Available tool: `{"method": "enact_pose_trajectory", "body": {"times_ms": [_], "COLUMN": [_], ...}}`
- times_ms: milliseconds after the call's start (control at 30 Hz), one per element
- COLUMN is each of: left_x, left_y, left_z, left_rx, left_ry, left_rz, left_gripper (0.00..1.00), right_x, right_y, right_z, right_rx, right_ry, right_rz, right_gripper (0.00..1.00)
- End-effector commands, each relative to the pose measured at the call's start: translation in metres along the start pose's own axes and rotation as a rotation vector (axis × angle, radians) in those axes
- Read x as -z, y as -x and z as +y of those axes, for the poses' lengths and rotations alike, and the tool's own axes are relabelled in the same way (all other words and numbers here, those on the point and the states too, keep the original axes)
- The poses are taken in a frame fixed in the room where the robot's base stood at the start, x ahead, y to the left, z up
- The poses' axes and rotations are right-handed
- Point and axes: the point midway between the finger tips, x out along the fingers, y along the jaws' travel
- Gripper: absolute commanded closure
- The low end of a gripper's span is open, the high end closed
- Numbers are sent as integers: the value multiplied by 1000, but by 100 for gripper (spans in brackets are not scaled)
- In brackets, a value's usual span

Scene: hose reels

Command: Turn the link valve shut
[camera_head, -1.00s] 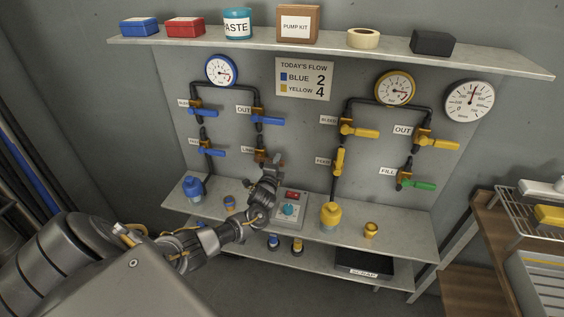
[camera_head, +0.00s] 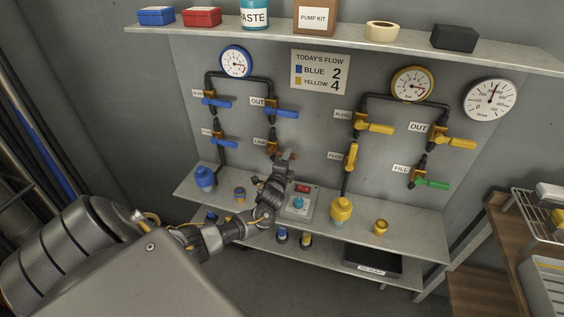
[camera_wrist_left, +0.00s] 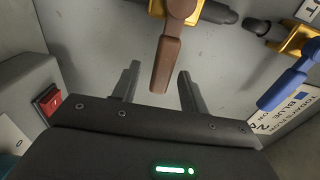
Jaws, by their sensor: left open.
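The link valve (camera_head: 273,147) is on the panel at the lower right of the blue pipework, with a small label beside it. Its brown handle (camera_head: 286,155) points right in the head view. In the left wrist view the brown handle (camera_wrist_left: 166,62) hangs from a yellow-brass body, its free end between the two fingers. My left gripper (camera_head: 277,174) is just below the valve in the head view. It also shows in the left wrist view (camera_wrist_left: 157,86), open, with a visible gap on each side of the handle. Contact cannot be seen. My right gripper is not in view.
A grey control box (camera_head: 299,202) with a red switch stands right of my gripper on the lower shelf (camera_head: 405,231). Blue-handled valves (camera_head: 281,112) sit above and left; a yellow feed valve (camera_head: 351,158) is to the right. A blue bottle (camera_head: 205,177) stands left.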

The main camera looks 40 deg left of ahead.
Motion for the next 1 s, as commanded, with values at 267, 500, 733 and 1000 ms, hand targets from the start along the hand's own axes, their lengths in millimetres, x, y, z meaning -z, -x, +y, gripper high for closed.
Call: {"method": "enact_pose_trajectory", "body": {"times_ms": [267,500,733,1000], "left_x": [-1,-1,-1,-1], "left_y": [56,81,83,83], "left_z": [2,1,0,0], "left_rx": [-2,0,-1,0], "left_ry": [0,0,-1,-1], "left_rz": [1,0,-1,0], "left_gripper": [56,56,56,56], "right_x": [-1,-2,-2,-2], "right_y": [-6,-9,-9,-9], "right_z": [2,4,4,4], "right_rx": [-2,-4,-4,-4], "right_ry": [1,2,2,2], "right_rz": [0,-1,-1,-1], "right_gripper": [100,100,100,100]}}
